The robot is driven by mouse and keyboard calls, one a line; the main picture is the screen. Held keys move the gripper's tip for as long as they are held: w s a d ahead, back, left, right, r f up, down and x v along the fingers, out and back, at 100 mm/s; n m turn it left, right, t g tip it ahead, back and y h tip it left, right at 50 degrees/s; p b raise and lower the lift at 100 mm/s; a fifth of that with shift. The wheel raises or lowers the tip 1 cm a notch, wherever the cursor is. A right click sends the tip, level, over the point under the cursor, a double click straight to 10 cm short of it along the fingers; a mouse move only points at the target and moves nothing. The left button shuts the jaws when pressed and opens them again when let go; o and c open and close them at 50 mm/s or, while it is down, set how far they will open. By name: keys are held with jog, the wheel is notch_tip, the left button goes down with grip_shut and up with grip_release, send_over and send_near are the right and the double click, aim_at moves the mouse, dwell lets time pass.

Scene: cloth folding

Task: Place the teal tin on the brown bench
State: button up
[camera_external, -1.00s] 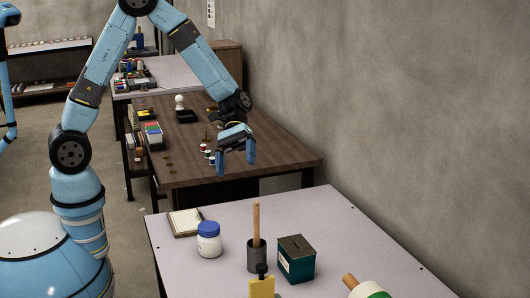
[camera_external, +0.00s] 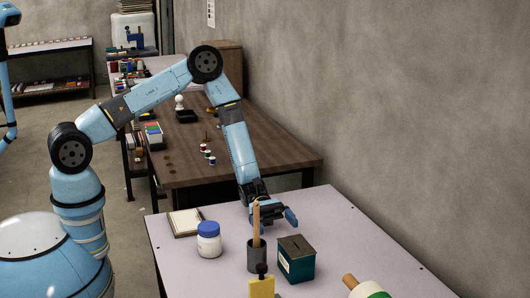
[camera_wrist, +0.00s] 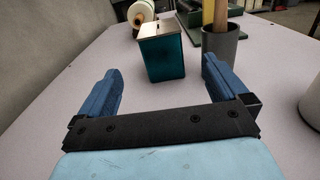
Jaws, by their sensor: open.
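The teal tin (camera_external: 297,262) is a box with a brownish top and a pale label on one side. It stands upright on the light grey table (camera_external: 345,225). My gripper (camera_external: 272,217) is low over that table, just behind the tin. In the wrist view, the tin (camera_wrist: 162,55) stands ahead of my open fingers (camera_wrist: 160,85), roughly centred between them and apart from both. The brown bench (camera_external: 270,150) stands behind the grey table, partly hidden by my arm.
A grey cup (camera_external: 257,258) with a wooden stick is close left of the tin. A blue-lidded jar (camera_external: 209,240) and a notebook (camera_external: 185,222) are farther left. A yellow item (camera_external: 262,287) is in front. Small spools (camera_external: 208,155) stand on the bench.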

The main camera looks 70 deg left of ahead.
aim_at(288, 240)
jog(key=shift+w+d+f, duration=0.1)
jog(key=shift+d+f, duration=0.05)
jog(key=shift+f, duration=0.1)
jog(key=shift+d, duration=0.3)
jog(key=d, duration=0.7)
jog(key=shift+d, duration=0.4)
jog(key=shift+d+r, duration=0.15)
jog(key=shift+d, duration=1.2)
jog(key=shift+d+r, duration=0.1)
jog(key=shift+d, duration=1.2)
jog(key=shift+c, duration=0.4)
